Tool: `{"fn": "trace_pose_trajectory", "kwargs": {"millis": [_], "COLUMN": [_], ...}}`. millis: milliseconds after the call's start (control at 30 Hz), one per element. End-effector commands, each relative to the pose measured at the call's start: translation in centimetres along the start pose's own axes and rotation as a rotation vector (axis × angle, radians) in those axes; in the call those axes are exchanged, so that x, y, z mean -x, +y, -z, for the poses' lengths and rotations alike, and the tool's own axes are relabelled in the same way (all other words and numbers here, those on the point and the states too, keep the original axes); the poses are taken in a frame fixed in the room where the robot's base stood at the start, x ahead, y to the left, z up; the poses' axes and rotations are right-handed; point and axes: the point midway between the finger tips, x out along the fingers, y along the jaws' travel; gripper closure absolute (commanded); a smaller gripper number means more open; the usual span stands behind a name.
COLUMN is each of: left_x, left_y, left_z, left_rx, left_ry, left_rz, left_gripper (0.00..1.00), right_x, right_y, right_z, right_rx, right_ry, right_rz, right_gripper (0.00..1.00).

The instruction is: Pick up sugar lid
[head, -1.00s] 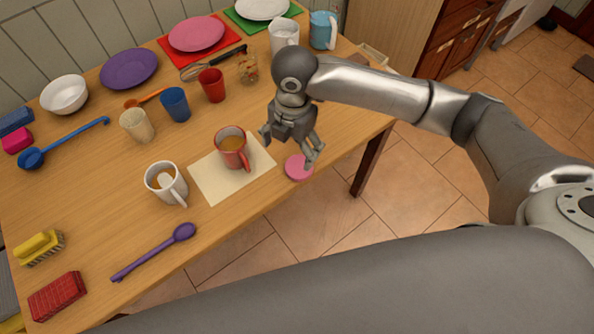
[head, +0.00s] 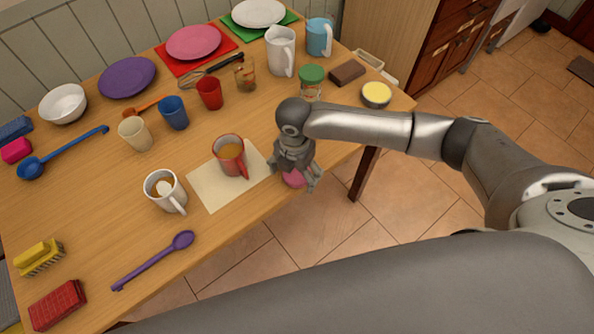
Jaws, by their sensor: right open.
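A pink round lid (head: 294,180) lies flat near the table's front right edge, to the right of the red mug. It is the likely sugar lid. My right gripper (head: 295,183) is open, pointing down with its fingers spread on both sides of the lid. The fingers and palm hide part of the lid, and I cannot tell whether they touch it. My left gripper is not in view.
A red mug (head: 231,156) stands on a cream mat (head: 212,195) close to the left.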

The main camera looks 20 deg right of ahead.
Motion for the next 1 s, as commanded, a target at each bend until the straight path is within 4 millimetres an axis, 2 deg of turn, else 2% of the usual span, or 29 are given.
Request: {"fn": "trace_pose_trajectory", "kwargs": {"millis": [233,500,867,1000], "left_x": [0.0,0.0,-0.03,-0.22], "left_y": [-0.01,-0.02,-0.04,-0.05], "left_z": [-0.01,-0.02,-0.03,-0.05], "left_rx": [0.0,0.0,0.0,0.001], "left_ry": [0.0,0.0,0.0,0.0], "left_rz": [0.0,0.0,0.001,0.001], "left_gripper": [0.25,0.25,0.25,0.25], "right_x": [-0.15,-0.12,-0.03,0.63], "right_y": [0.01,0.01,0.01,0.05], "right_z": [0.03,0.01,-0.01,-0.03], "right_rx": [0.0,0.0,-0.001,0.0], "right_ry": [0.0,0.0,0.0,0.0], "right_rz": [-0.001,-0.001,-0.001,-0.002], "right_gripper": [0.16,0.49,0.49,0.49]}}
